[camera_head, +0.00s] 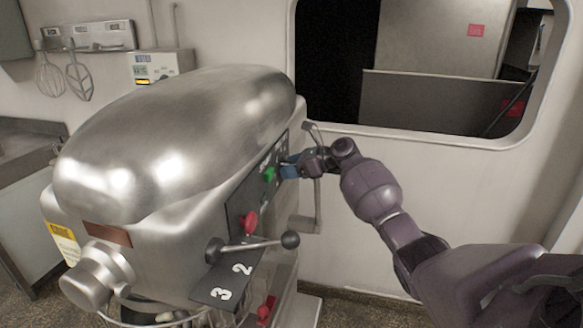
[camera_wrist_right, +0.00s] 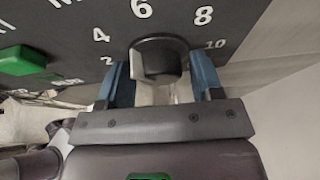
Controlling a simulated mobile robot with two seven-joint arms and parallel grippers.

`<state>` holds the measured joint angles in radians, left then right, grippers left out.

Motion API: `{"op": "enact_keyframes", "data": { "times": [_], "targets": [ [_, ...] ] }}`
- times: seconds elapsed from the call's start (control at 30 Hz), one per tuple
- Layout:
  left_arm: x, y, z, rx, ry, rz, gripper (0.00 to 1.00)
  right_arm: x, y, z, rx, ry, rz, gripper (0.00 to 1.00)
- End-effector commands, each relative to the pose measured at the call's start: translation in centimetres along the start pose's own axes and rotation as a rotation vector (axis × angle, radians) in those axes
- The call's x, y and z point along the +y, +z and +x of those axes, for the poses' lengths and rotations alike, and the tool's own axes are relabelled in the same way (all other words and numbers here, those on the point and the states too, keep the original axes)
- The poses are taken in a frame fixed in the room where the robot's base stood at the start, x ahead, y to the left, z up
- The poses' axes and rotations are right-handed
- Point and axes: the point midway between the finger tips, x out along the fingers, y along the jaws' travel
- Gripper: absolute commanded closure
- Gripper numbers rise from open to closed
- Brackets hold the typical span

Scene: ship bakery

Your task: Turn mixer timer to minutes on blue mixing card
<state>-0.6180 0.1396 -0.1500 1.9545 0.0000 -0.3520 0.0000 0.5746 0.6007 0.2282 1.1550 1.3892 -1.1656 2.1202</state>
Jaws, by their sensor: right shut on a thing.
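The mixer timer knob (camera_wrist_right: 160,48) is black and round, set in a dark panel with the white numbers 2, 4, 6, 8 and 10 around it. My right gripper (camera_wrist_right: 163,82) has its blue fingers shut on the knob, one on each side. In the head view, the right gripper (camera_head: 290,168) is at the far end of the control panel on the steel mixer (camera_head: 170,135), and the knob is hidden behind it. I cannot tell where the knob points. I cannot make out a blue mixing card for sure. My left gripper is not in view.
A green button (camera_head: 269,174), a red button (camera_head: 250,222) and a speed lever (camera_head: 262,244) with a black ball end are on the panel nearer to me. A crank handle (camera_head: 318,200) is close by my right gripper. A wall box (camera_head: 160,66) hangs behind the mixer.

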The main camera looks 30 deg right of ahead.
Motion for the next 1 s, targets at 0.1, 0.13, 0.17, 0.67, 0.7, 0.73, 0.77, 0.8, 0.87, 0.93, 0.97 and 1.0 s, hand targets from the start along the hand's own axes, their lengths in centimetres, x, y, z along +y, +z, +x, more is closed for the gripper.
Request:
{"op": "enact_keyframes", "data": {
  "times": [0.1,0.13,0.17,0.67,0.7,0.73,0.77,0.8,0.87,0.93,0.97,1.0],
  "targets": [
    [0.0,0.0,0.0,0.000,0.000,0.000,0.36,0.1,-0.1,0.1,0.001,0.002,0.000,0.32],
    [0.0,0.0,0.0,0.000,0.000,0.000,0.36,0.1,-0.1,0.1,0.001,0.001,0.000,0.32],
    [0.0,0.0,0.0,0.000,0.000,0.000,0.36,0.1,-0.1,0.1,0.001,0.001,0.000,0.32],
    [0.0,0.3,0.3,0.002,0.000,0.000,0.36,-0.1,-0.2,-3.7,0.001,-0.003,-0.002,0.32],
    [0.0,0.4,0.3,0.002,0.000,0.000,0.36,0.0,-0.2,-4.5,0.001,-0.003,-0.002,0.32],
    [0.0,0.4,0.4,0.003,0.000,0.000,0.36,0.0,-0.2,-5.1,0.001,-0.002,-0.002,0.32],
    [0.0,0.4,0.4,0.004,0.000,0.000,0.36,0.0,-0.2,-5.6,0.002,-0.002,-0.002,0.32],
    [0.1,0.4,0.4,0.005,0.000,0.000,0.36,0.0,-0.2,-6.3,0.001,-0.002,-0.002,0.32],
    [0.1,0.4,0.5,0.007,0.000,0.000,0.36,0.0,-0.2,-7.3,0.001,-0.001,-0.002,0.32],
    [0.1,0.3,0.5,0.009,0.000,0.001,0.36,0.0,-0.1,-8.4,0.003,-0.001,-0.002,0.32],
    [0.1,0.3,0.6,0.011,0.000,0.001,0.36,0.0,-0.2,-8.8,0.002,-0.001,0.000,0.32],
    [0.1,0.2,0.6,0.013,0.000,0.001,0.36,0.0,-0.1,-9.2,0.001,0.000,0.000,0.32]
  ]
}}
